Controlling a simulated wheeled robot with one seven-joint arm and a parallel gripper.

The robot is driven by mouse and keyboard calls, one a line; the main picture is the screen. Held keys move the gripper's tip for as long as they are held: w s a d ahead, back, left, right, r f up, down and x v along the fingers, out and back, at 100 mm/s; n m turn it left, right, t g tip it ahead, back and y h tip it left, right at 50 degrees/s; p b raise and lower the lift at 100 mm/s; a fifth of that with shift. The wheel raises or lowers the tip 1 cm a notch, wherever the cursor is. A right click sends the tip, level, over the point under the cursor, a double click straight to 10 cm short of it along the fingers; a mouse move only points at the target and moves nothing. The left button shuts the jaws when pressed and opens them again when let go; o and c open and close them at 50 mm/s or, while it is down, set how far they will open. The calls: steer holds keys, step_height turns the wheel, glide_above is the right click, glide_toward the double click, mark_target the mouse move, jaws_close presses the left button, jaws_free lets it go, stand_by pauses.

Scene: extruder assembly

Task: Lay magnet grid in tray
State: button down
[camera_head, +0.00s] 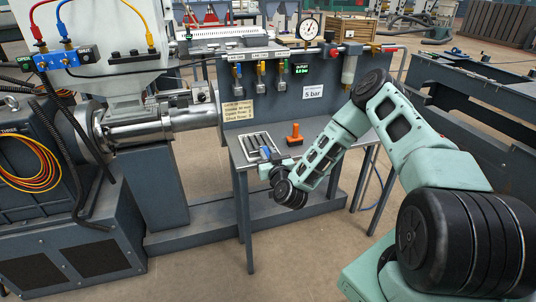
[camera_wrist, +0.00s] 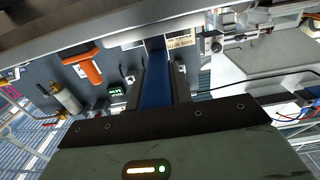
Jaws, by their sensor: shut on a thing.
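A pale barred metal frame (camera_head: 257,142), which looks like the magnet grid, is at the left of the small grey table's top. I cannot tell the tray apart from it, or whether the frame touches what is below. My gripper (camera_head: 266,158) is at the frame's near right edge. In the wrist view my gripper (camera_wrist: 154,92) is shut on a blue strip (camera_wrist: 156,78), probably the grid's handle; its blue also shows in the head view (camera_head: 265,154). A grey edge (camera_wrist: 90,28) crosses the top of the wrist view. The grip's lower side is hidden.
An orange-handled tool (camera_head: 295,135) stands on the table (camera_head: 318,128), right of the frame; it also shows in the wrist view (camera_wrist: 82,65). The extruder barrel (camera_head: 150,125) is at left.

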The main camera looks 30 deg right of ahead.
steer(key=shift+f, duration=0.1)
steer(key=c, duration=0.8)
jaws_free()
steer(key=shift+o, duration=0.2)
steer(key=p+v, duration=0.1)
steer(key=v, duration=0.8)
steer(key=shift+p, duration=0.3)
steer(key=shift+s, duration=0.1)
